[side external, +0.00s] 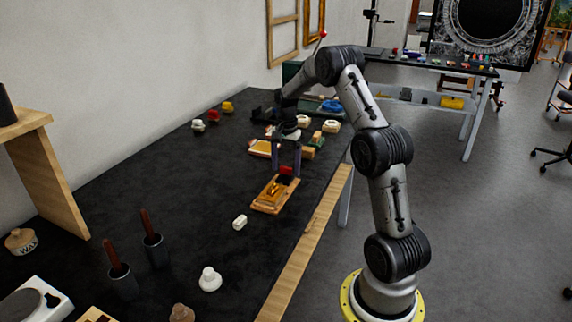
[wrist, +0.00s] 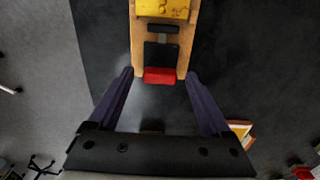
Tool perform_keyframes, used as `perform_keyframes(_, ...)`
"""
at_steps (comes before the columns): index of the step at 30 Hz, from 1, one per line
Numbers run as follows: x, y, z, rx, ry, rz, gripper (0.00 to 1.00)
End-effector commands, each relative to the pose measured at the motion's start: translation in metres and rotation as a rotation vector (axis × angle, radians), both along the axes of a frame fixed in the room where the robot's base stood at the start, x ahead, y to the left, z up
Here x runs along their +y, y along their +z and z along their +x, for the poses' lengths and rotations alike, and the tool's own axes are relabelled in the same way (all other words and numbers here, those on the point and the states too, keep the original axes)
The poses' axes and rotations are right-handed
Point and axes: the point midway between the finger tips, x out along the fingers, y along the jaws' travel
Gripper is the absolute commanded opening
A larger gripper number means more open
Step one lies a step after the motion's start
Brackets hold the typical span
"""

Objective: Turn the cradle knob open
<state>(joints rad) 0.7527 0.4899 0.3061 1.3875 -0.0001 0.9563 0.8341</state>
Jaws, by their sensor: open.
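The wooden cradle (side external: 270,205) lies on the black bench top near its front edge. It holds a yellow-gold piece (wrist: 165,8), partly cut off at the top of the wrist view. The red knob (wrist: 159,76) sits at the cradle's near end in the wrist view, beside a black block (wrist: 160,53); it also shows in the side view (side external: 286,170). My gripper (wrist: 159,74) is open, with its purple fingers on either side of the red knob. Gaps show between the knob and both fingers. In the side view, my gripper (side external: 286,174) is over the cradle.
A small white piece (side external: 240,222) lies on the bench near the cradle. Several coloured items and wooden blocks (side external: 262,148) are behind my gripper. Dark-handled tools (side external: 151,226) and a white knobbed piece (side external: 209,279) stand toward the front. The bench's wooden edge (side external: 310,235) runs close by.

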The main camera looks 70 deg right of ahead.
Motion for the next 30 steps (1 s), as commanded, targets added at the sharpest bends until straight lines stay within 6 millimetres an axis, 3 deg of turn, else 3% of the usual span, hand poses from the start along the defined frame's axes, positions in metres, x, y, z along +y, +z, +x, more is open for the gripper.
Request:
perform_keyframes(8, 0.0, 0.021, 0.001, -0.003, 0.001, -0.002, 0.82)
perform_keyframes(21, 0.0, 0.112, 0.0, -0.003, 0.0, -0.003, 0.82)
perform_keyframes(30, 0.0, 0.137, 0.0, 0.0, 0.0, 0.0, 0.82)
